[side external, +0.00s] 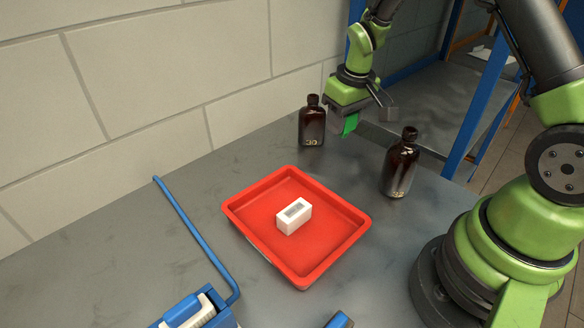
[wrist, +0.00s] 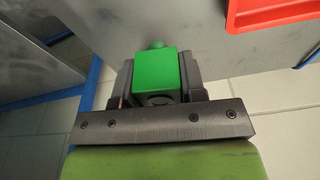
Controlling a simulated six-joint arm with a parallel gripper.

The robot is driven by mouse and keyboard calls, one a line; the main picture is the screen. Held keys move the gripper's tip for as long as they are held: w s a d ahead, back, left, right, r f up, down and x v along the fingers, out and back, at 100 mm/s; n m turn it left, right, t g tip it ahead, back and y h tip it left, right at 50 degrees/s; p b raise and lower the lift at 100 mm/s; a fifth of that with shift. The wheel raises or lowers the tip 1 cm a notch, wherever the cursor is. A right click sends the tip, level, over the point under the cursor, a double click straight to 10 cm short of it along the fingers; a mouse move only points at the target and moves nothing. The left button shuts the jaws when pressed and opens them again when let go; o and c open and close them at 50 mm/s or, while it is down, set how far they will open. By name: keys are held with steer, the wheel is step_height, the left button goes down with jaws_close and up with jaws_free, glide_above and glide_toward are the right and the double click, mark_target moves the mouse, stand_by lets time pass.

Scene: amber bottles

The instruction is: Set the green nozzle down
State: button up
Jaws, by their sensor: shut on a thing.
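My gripper (side external: 350,115) is shut on the green nozzle (side external: 350,124) and holds it above the far part of the grey table. In the wrist view the nozzle (wrist: 157,76) is a green block with a small round tip, between the two fingers of my gripper (wrist: 158,80). In the side view it hangs between two amber bottles. One bottle (side external: 312,125), marked 30, stands upright to its left. The other bottle (side external: 400,165) stands upright to its right, nearer the camera. The nozzle's underside contact is not visible.
A red tray (side external: 240,226) with a white box (side external: 294,217) in it sits mid-table; its edge shows in the wrist view (wrist: 262,14). A bent blue bar (side external: 195,235) and a blue container (side external: 228,318) lie at left. Bare table (side external: 345,170) lies between tray and bottles.

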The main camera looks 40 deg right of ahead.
steer(key=shift+r, duration=0.25)
steer(key=w+a+n+y, duration=0.1)
steer(key=w+a+n, duration=0.25)
steer(key=a, duration=1.05)
steer(key=w+a+n, duration=0.3)
steer(key=a+n, duration=0.2)
steer(key=a, duration=1)
steer(key=s+a+n, duration=0.2)
steer(key=s+a, duration=0.2)
steer(key=a, duration=0.6)
steer(key=shift+g, duration=0.3)
steer(key=f, duration=0.3)
steer(key=a+f, duration=0.1)
steer(key=f, duration=0.1)
steer(key=shift+s+a+f, duration=0.1)
steer(key=shift+s+f, duration=0.25)
steer(key=shift+f, duration=2.05)
steer(key=o, duration=0.9)
steer(key=shift+f, duration=0.1)
